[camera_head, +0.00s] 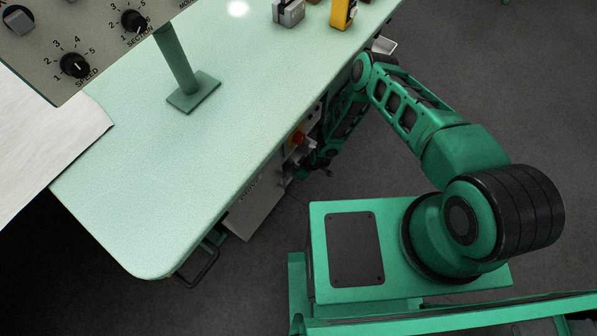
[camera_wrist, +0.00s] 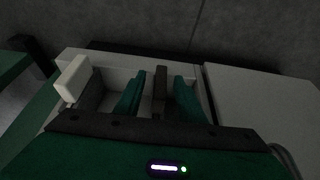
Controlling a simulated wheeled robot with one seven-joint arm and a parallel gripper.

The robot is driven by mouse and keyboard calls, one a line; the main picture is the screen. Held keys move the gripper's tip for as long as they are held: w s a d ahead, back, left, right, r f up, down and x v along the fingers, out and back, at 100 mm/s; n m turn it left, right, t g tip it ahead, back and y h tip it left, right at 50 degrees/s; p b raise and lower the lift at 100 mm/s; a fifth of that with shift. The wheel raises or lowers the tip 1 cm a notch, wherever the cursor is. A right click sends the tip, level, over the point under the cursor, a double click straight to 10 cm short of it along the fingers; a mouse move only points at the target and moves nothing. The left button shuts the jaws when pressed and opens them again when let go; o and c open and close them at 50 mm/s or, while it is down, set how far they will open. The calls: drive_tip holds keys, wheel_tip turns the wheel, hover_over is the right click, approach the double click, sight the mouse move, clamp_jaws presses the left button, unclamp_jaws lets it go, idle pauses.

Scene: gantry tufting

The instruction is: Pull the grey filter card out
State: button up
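In the wrist view, my gripper (camera_wrist: 160,78) has its two green fingers apart. A narrow dark grey-brown upright piece (camera_wrist: 160,88) stands between them, with a gap visible on each side. It may be the edge or tab of the grey filter card, but the view is too dark to be sure. It sits within a pale open-topped box or slot (camera_wrist: 108,73). In the head view my arm reaches down beside the table's right edge; the fingers and the card are hidden there.
A white block-like handle (camera_wrist: 73,79) stands left of the fingers, and a flat grey panel (camera_wrist: 262,103) lies to the right. In the head view, a red knob (camera_head: 297,137) and grey housing are under the pale green tabletop (camera_head: 150,190). A bar handle (camera_head: 203,265) juts below its near edge.

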drive_tip(key=shift+w+a+f, duration=0.1)
drive_tip(key=shift+f, duration=0.3)
clamp_jaws()
drive_tip(key=s+d, duration=0.4)
drive_tip(key=d, duration=0.2)
drive_tip(key=shift+s, duration=0.35)
idle(2.6)
